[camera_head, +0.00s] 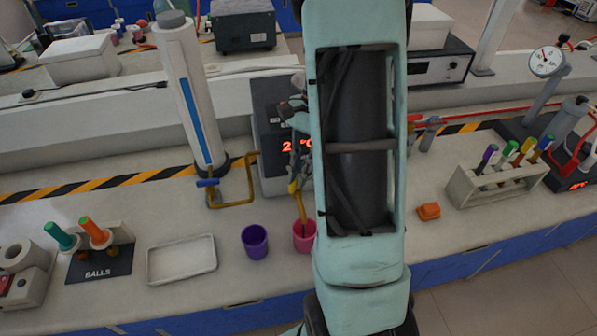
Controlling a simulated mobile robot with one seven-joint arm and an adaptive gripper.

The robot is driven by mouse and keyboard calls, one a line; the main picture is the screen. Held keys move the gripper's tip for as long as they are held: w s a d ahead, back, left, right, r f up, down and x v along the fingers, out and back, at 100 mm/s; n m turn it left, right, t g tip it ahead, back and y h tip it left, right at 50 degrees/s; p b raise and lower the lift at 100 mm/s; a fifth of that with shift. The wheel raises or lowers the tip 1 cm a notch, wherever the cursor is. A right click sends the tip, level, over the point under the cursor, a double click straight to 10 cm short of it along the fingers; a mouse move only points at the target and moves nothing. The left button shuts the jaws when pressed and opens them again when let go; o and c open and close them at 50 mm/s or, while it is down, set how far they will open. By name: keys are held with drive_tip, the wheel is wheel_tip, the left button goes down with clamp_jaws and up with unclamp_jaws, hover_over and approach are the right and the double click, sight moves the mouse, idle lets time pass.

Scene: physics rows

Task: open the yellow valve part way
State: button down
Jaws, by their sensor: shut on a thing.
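My gripper (298,176) is in front of the grey box with the red display, partly hidden by my teal arm. It is shut on a slim yellow piece (299,197), whose lower end reaches down to the pink cup (304,236). I cannot tell whether this piece is the valve or a separate tool. A yellow bent pipe (238,204) stands to the left of my gripper, at the foot of the white column, with a blue handle (207,183) at its left end. How far any valve is open does not show.
A purple cup (255,242) stands left of the pink cup. A white tray (181,260) and a dark mat marked BALLS (99,264) lie further left. My arm covers the bench's middle.

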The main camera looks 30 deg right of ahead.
idle(0.5)
drive_tip(key=c, duration=2)
unclamp_jaws()
drive_tip(key=shift+r, duration=0.1)
drive_tip(key=v, duration=1.2)
